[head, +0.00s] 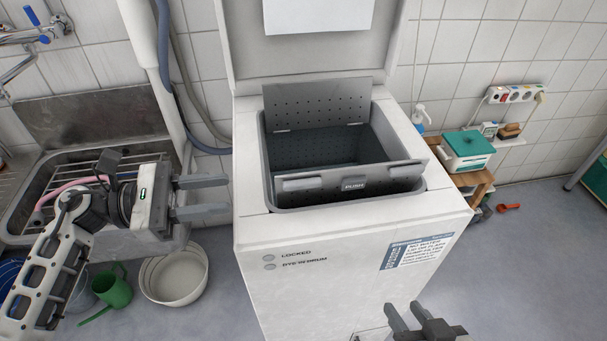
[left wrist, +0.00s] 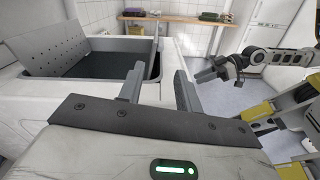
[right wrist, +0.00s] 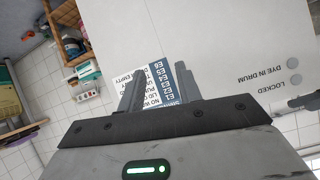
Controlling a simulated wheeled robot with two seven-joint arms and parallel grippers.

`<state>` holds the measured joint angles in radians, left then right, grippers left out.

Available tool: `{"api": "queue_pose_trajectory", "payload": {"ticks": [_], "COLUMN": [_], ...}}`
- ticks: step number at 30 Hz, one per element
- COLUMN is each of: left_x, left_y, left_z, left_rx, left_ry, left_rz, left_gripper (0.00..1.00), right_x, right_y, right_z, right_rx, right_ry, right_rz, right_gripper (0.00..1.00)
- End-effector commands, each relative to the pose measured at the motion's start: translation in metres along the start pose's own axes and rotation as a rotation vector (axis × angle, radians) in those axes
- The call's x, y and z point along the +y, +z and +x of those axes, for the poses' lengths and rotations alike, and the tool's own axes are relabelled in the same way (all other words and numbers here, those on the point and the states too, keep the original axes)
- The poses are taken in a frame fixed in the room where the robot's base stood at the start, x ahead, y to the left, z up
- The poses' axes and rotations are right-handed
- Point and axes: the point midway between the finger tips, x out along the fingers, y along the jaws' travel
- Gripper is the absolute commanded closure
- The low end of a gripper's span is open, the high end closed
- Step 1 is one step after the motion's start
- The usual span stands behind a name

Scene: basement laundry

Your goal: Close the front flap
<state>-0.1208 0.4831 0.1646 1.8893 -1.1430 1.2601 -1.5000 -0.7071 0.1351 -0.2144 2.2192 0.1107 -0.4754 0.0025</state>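The front flap (head: 353,187) is a grey panel with a PUSH latch along the front of the top-loading washer's drum opening. It looks raised and tilted, its upper edge toward me. The perforated rear flap (head: 318,103) stands up at the back of the opening; it also shows in the left wrist view (left wrist: 48,50). My left gripper (head: 218,196) is open and empty, just left of the washer (head: 330,290). My right gripper (head: 404,309) is open and empty, low before the washer's front, facing the blue-white label (right wrist: 177,83) in the right wrist view.
The washer's big lid (head: 320,50) stands open behind the opening. A metal sink (head: 95,115) is at the left. A white basin (head: 173,277) and a green watering can (head: 112,288) are on the floor.

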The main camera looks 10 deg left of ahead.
Motion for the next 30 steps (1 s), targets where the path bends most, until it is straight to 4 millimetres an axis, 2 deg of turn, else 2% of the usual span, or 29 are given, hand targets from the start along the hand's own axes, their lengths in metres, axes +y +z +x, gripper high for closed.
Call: {"api": "queue_pose_trajectory", "payload": {"ticks": [9, 15, 21, 30], "left_x": [0.001, 0.001, 0.001, 0.0], "left_y": [0.005, 0.005, 0.003, 0.002], "left_z": [0.07, 0.11, 0.133, 0.14], "left_rx": [-0.009, -0.008, -0.005, -0.004], "left_ry": [0.001, 0.001, 0.003, 0.002], "left_rz": [-0.003, -0.004, -0.004, -0.003], "left_gripper": [0.65, 0.65, 0.65, 0.65], "right_x": [0.0, 0.002, 0.003, 0.004], "right_y": [-0.002, -0.009, -0.012, -0.006], "right_z": [-0.005, -0.005, -0.005, -0.004], "right_rx": [-0.028, -0.025, -0.025, -0.038], "right_ry": [0.008, 0.017, 0.021, 0.022], "right_rz": [0.0, -0.018, -0.025, -0.031], "right_gripper": [0.65, 0.65, 0.65, 0.65]}}
